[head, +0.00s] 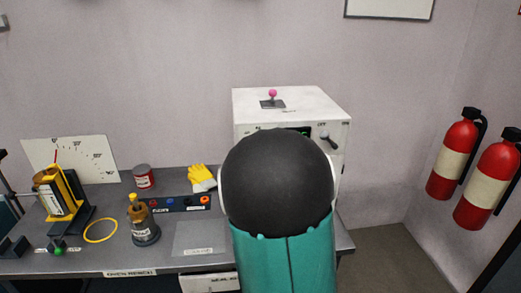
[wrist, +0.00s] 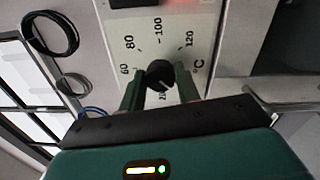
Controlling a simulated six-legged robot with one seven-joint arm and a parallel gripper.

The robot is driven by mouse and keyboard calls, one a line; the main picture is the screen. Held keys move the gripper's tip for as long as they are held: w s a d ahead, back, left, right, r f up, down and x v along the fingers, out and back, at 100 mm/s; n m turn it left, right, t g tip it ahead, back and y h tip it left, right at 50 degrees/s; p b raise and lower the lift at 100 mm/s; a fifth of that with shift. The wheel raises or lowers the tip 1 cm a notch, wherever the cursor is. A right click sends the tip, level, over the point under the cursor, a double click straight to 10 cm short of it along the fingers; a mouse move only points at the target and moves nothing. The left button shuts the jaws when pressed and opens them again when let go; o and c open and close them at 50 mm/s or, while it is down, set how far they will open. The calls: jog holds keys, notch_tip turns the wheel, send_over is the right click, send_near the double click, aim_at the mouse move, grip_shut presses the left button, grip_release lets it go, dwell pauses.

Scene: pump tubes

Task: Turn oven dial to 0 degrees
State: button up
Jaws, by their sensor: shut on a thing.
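The oven (head: 300,103) is a white box on the bench's right end in the head view. My own arm covers most of its front, and the dial is hidden there. In the wrist view the dial is a round black knob (wrist: 160,74) on a white scale panel (wrist: 150,22) marked 60, 80, 100, 120 and °C. A "20" shows partly below the knob. My gripper (wrist: 160,84) has its two green fingers on either side of the knob and is shut on it. A light mark shows low on the knob; its exact reading is unclear.
A pink-knobbed lever (head: 272,95) stands on the oven's top. A small dark-tipped lever (head: 326,136) is on its front. Two fire extinguishers (head: 455,155) (head: 490,178) hang at right.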

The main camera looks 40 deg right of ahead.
jog(key=o, duration=1)
jog(key=shift+c, duration=0.2)
jog(key=shift+s+a, duration=0.1)
